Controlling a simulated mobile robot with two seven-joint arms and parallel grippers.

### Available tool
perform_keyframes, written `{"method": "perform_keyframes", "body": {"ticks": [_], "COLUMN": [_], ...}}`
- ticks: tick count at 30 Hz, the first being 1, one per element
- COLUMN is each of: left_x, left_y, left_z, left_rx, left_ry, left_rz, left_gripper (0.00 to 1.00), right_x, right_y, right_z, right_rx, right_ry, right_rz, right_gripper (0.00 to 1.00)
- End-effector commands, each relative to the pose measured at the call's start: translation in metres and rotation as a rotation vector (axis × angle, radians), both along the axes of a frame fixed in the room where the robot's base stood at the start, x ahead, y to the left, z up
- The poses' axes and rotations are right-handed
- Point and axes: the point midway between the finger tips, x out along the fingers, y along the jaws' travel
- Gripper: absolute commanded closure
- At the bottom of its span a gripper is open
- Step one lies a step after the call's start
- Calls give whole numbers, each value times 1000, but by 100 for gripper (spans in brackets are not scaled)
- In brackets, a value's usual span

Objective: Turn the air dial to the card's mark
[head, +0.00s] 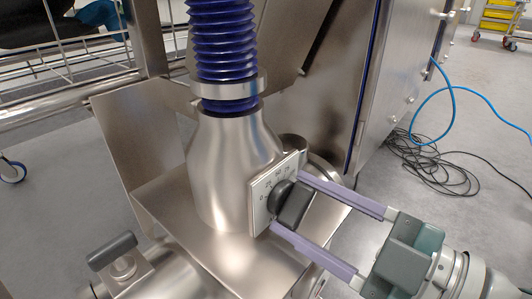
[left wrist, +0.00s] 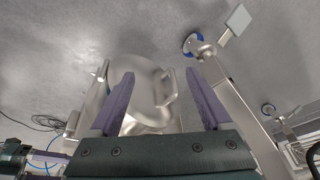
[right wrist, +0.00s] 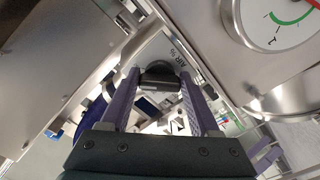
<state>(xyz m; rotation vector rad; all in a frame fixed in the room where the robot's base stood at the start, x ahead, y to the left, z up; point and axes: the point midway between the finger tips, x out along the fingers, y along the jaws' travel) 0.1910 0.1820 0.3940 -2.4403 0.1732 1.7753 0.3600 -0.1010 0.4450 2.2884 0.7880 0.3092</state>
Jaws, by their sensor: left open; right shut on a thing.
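The air dial (head: 281,194) is a dark round knob with a grip bar, on a pale plate (head: 259,191) with scale marks beside the steel cone. My right gripper (head: 288,204) is shut on the dial, its purple fingers on either side of the bar. The right wrist view shows the dial (right wrist: 160,70) between the fingertips, with "AIR %" printed on the plate (right wrist: 180,50). The dial's exact setting is too small to read. I cannot make out the card with the mark. My left gripper (left wrist: 160,76) is open and empty, above steel parts.
A blue ribbed hose (head: 225,45) rises from the steel cone (head: 225,150). A round gauge (right wrist: 275,20) with a green arc sits near the dial. A grey-handled clamp (head: 112,252) is at lower left. Black and blue cables (head: 430,150) lie on the floor at right.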

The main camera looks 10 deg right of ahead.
Motion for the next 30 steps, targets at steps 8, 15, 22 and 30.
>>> {"method": "perform_keyframes", "body": {"ticks": [8,15,22,30], "left_x": [0,0,0,0], "left_y": [2,3,3,2], "left_z": [9,12,13,14], "left_rx": [7,11,9,8], "left_ry": [0,-1,0,0], "left_rz": [-4,-7,-6,-6], "left_gripper": [18,18,18,18], "right_x": [1,1,1,1], "right_y": [-2,-2,-2,-2], "right_z": [1,2,2,2], "right_rx": [-205,-378,-515,-615], "right_ry": [-155,-292,-398,-476], "right_rz": [-4,-3,-3,-2], "right_gripper": [93,93,93,93]}}
